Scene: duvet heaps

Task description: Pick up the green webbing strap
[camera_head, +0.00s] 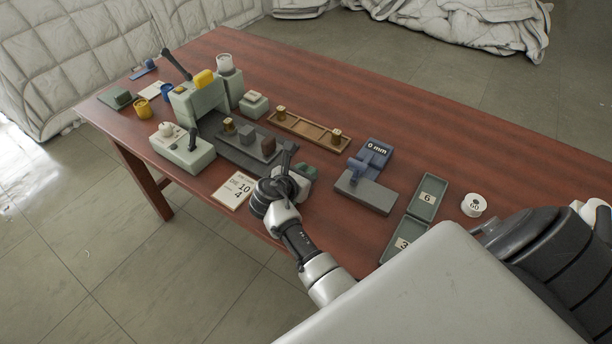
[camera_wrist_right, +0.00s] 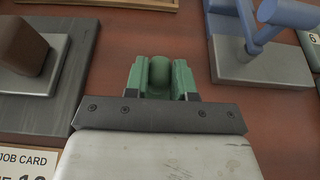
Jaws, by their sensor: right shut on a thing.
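The green webbing strap (camera_wrist_right: 160,72) is a compact green bundle with a rounded middle. In the wrist view it sits directly in front of my right gripper (camera_wrist_right: 160,88), which is shut on it. In the head view a little of the strap (camera_head: 308,171) shows beside my right gripper (camera_head: 297,172), low at the table's near edge. The gripper and wrist hide the rest of it. I cannot tell whether the strap still touches the table. My left gripper is not in view.
A grey press base with a brown knob (camera_wrist_right: 22,58) lies left of the gripper. A blue gauge on a grey block (camera_head: 366,193) stands to the right. A job card (camera_head: 233,190) lies at the near edge. A wooden tray (camera_head: 310,132) lies behind.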

